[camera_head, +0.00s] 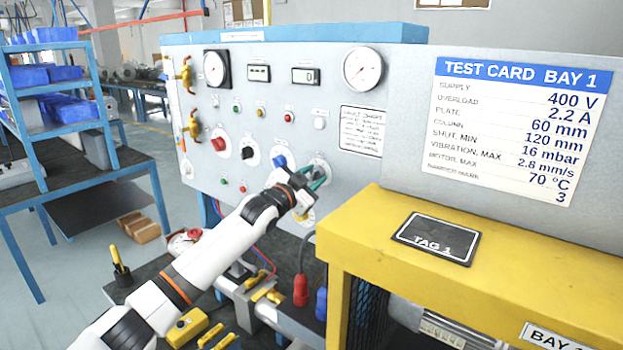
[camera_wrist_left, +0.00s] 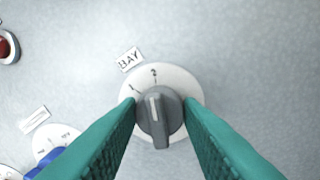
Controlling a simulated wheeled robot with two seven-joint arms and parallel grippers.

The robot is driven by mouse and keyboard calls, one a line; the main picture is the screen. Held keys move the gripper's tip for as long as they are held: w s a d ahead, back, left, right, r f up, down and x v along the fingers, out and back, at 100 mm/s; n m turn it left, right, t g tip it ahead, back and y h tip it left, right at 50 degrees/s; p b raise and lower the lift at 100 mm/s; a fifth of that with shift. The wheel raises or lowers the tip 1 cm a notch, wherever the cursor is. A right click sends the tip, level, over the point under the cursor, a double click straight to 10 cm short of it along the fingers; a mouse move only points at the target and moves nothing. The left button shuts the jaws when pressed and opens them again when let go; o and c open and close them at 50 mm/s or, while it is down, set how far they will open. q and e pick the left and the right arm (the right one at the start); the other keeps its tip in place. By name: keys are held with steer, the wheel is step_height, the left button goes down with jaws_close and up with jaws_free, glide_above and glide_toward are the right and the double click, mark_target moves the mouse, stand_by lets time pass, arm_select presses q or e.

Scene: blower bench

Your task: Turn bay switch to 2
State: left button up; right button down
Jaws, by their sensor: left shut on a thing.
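The bay switch (camera_wrist_left: 160,118) is a grey knob on a round white dial under a BAY label, with marks 1 and 2 at its upper left and top. The knob's white line points up and slightly left, roughly at the 2. My left gripper (camera_head: 316,176) is at the front panel with its teal fingers on both sides of the knob, shut on it. In the left wrist view, the fingers (camera_wrist_left: 161,103) flank the knob. In the head view, the gripper mostly hides the knob. My right gripper is not in view.
A blue selector knob (camera_head: 280,161) sits left of the gripper, with black (camera_head: 248,153) and red (camera_head: 219,144) knobs farther left. A yellow frame (camera_head: 370,240) with a TAG 1 plate stands close at right. The test card (camera_head: 520,125) reads BAY 1.

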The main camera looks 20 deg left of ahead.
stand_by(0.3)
arm_select(q)
steer(key=o, duration=1)
steer(key=b+v, duration=0.4)
steer(key=v, duration=0.8)
steer(key=shift+f, duration=0.1)
